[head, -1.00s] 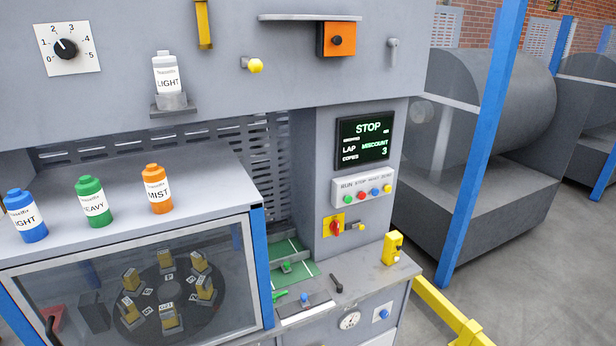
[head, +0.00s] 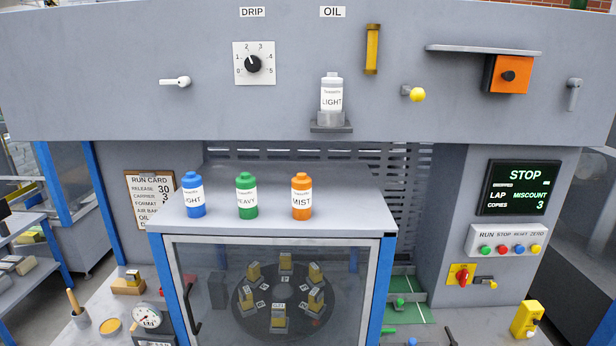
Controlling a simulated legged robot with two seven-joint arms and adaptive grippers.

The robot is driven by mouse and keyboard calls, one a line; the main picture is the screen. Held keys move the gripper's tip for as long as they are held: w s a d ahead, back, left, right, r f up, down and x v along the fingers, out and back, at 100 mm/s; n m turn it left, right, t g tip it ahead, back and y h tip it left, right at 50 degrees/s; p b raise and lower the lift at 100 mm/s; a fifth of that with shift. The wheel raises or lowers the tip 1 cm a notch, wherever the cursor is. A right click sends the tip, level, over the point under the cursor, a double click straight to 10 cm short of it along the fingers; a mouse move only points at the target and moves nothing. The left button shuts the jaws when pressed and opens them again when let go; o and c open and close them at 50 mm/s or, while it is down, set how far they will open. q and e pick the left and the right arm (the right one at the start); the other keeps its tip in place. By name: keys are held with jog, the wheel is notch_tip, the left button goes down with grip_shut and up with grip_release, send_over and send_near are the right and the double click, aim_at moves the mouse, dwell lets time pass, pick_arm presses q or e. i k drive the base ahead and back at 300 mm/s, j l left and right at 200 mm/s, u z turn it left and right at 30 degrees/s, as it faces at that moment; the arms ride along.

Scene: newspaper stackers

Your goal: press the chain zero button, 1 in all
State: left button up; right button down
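A white button panel (head: 508,236) is on the grey column at the right, below the dark display. It carries a green, a red, a blue and a yellow button in a row. The small label above them reads RUN, STOP, a word I cannot read surely, and ZERO. The yellow button (head: 536,249) is at the right end, under ZERO. The display (head: 515,187) reads STOP, LAP MISCOUNT, COPIES 3. Neither of my grippers shows in the head view.
A red rotary switch on a yellow plate (head: 462,275) sits below the panel. A yellow box (head: 526,319) stands on the ledge at lower right. Blue, green and orange bottles (head: 302,197) stand on the cabinet top. An orange box (head: 509,74) juts out above the display.

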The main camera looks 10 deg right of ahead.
aim_at(535, 249)
jog(key=z, duration=1.7)
